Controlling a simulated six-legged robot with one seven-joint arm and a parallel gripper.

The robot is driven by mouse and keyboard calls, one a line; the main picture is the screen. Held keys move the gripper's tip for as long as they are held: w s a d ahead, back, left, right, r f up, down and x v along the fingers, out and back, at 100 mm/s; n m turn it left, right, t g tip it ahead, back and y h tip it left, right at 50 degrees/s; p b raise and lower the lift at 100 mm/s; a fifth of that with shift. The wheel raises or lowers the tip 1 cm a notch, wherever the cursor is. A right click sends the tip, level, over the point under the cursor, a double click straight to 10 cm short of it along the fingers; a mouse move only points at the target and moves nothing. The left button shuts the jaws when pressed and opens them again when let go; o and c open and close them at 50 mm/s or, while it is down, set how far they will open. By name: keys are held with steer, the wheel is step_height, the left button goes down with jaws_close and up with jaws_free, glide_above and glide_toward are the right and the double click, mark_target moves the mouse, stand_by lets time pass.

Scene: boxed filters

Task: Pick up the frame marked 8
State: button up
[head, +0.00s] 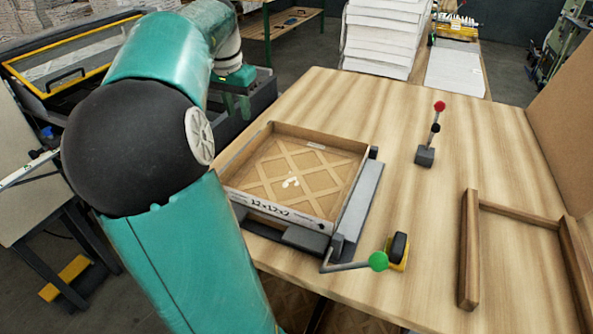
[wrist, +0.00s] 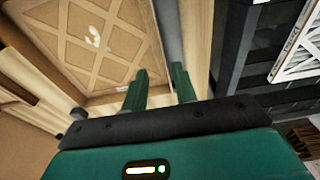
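I can read no figure 8 in either view, so I cannot tell which frame is the one marked 8. A cardboard-framed filter (head: 292,181) with a lattice face lies in a grey fixture on the table; its front edge reads 12x12x2. It also shows at the upper left of the wrist view (wrist: 88,45). My gripper (wrist: 160,72) has two green fingers, apart with nothing between them. In the head view my gripper (head: 236,100) is beyond the table's left edge, above a dark rack, partly behind my arm.
A white lattice panel (wrist: 303,48) shows by dark racking in the wrist view. A red-knobbed lever (head: 436,130), a green-knobbed handle (head: 377,261) and a wooden frame (head: 470,250) are on the table. White stacked filters (head: 385,40) stand behind.

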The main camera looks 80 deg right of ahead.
mark_target(247, 148)
steer(key=f, duration=0.5)
steer(key=d+f, duration=0.1)
steer(key=f, duration=0.2)
steer(key=shift+s+f, duration=0.15)
steer(key=shift+f, duration=0.2)
steer(key=f, duration=0.2)
steer(key=d+f, duration=0.1)
steer(key=f, duration=0.1)
steer(key=shift+f, duration=0.35)
steer(key=shift+a, duration=0.1)
steer(key=shift+c, duration=0.5)
jaws_close()
